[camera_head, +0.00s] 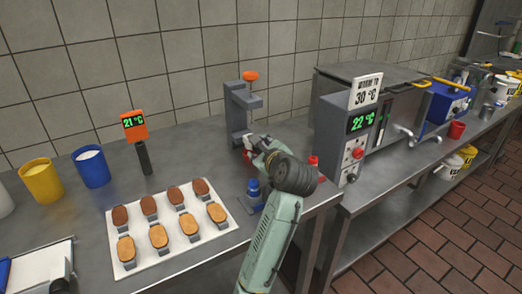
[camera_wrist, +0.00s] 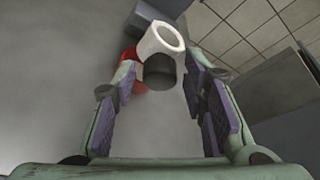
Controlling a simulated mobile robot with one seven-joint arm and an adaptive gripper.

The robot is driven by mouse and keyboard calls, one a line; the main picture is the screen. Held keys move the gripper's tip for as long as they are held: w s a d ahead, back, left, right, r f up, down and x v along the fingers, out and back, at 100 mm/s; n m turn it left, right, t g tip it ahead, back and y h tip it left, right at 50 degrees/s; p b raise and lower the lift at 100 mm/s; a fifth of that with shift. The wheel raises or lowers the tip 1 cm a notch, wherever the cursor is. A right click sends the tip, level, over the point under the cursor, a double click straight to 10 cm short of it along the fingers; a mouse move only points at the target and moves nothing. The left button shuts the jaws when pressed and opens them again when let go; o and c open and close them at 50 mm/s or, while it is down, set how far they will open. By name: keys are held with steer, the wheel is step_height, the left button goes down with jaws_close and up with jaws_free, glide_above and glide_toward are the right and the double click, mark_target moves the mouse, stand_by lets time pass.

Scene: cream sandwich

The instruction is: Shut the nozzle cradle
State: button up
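A grey upright stand (camera_head: 238,112) with an orange knob (camera_head: 250,76) on top is on the counter near the back wall; I take it to hold the nozzle cradle. In the wrist view, a white ring-shaped part (camera_wrist: 160,40) with a dark cylinder (camera_wrist: 159,72) below it and a red part (camera_wrist: 133,70) beside it sit in front of a grey block (camera_wrist: 160,8). My gripper (camera_head: 250,146) is at the front of the stand. My wrist partly hides the stand's lower front; whether the cradle is open is unclear.
A white tray (camera_head: 133,271) of several brown-topped pieces lies front left. A thermometer stand (camera_head: 143,157) and yellow (camera_head: 41,180) and blue (camera_head: 92,168) cups are left; a grey machine (camera_head: 340,110) is right.

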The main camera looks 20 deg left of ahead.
steer(key=shift+o, duration=0.3)
steer(key=shift+d, duration=0.1)
steer(key=v, duration=1.2)
